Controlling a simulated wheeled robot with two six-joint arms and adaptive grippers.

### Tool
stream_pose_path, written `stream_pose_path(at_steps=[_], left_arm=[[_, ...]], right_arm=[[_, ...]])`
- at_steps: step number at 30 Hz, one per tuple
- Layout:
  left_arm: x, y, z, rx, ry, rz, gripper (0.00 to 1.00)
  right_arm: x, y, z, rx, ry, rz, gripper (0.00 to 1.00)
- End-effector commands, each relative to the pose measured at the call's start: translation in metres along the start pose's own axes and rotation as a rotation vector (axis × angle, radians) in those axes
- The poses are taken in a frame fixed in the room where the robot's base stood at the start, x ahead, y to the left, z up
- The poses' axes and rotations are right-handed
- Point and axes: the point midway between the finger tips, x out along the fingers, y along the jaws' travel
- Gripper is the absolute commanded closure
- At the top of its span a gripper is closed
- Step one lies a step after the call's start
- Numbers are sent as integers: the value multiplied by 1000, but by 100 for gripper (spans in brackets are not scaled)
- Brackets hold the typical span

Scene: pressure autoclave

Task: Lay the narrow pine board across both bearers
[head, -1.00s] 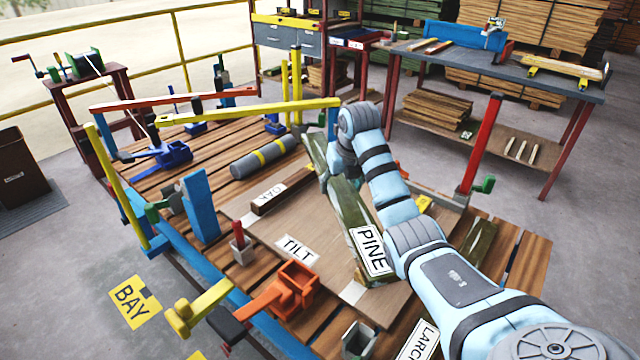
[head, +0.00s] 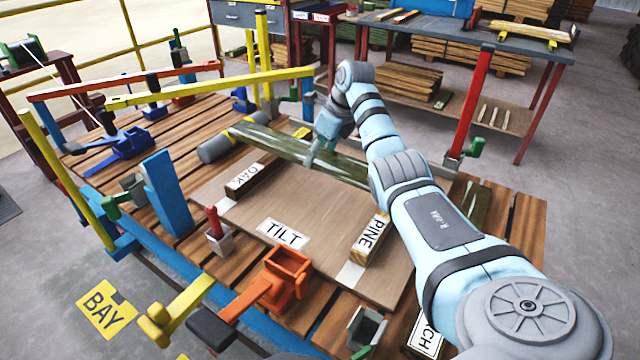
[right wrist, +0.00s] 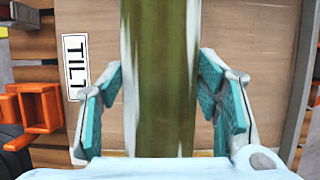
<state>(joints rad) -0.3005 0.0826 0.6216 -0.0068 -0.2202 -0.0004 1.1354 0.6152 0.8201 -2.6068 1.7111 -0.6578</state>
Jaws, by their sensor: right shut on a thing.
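My right gripper (head: 325,150) is shut on a long, narrow, green-stained board (head: 270,143), taken as the narrow pine board. In the right wrist view the board (right wrist: 160,80) runs between the two fingers (right wrist: 165,95). In the head view it slants crosswise past the far ends of the bearers; its right part goes behind my arm. One bearer is a short block labelled OAK (head: 248,180), the other a block labelled PINE (head: 370,240). I cannot tell whether the board touches them. My left gripper is not in view.
A flat panel with a TILT label (head: 283,234) lies under the bearers on the slatted deck. A grey cylinder (head: 216,148) lies near the board's left end. A red post (head: 470,105), yellow rails (head: 215,87) and an orange clamp (head: 285,275) stand around.

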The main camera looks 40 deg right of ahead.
Motion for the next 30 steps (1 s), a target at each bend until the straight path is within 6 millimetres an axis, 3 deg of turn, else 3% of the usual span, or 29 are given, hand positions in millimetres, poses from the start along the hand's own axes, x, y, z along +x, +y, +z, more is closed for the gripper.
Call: stream_pose_path(at_steps=[1,6,12,24,25,28,30], left_arm=[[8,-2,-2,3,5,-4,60],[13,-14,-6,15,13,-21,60],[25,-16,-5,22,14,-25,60],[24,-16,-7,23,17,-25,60],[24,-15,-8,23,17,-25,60],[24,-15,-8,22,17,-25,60],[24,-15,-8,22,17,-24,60]], right_arm=[[16,0,-7,1,0,-1,90],[36,-1,-15,1,-3,-2,90],[69,-1,-29,1,-2,-2,90],[74,-1,-31,1,-3,-2,90],[75,-1,-31,2,-1,-2,37],[74,0,-31,2,-1,-2,22],[74,0,-31,2,-1,-2,22]])
